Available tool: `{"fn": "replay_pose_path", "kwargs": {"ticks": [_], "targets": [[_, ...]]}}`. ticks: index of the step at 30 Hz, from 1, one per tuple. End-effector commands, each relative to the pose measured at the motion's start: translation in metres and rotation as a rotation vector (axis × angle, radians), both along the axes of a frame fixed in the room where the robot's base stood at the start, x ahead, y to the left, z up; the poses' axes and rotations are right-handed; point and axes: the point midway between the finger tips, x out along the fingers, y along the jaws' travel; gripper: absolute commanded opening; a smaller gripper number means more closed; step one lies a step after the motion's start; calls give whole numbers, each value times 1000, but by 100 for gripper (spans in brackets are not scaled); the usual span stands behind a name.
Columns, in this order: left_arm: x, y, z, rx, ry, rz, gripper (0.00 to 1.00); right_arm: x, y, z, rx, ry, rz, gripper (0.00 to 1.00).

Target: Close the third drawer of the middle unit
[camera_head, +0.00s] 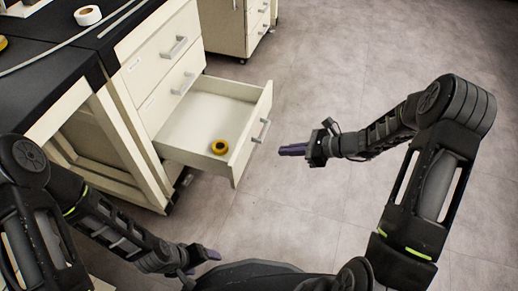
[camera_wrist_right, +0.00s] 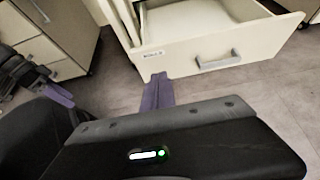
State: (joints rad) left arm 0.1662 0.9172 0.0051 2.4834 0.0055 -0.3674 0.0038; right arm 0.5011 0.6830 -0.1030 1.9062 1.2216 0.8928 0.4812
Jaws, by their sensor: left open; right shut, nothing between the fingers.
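My left gripper (camera_head: 212,254) is low near the bottom of the head view, open and away from the drawer.
The two upper drawers (camera_head: 157,50) of the unit are closed. A black countertop (camera_head: 50,85) with a white tape roll (camera_head: 88,15) and a cable is at left. Another cabinet (camera_head: 232,25) stands behind. The grey floor (camera_head: 330,60) at right is clear.

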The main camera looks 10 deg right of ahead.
Motion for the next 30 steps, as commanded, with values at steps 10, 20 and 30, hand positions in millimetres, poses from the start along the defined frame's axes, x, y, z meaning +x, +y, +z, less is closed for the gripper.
{"fn": "replay_pose_path", "kwargs": {"ticks": [10, 20, 30], "targets": [[2, 0, -17, 1, -6, 3, 76, 17, 29, -23, -1, 0, 4, 0], [6, -1, -43, 3, -18, 9, 76, 48, 78, -55, -1, -2, 5, 0], [9, -1, -53, 4, -24, 12, 76, 67, 106, -51, -3, 0, 1, 0]]}}
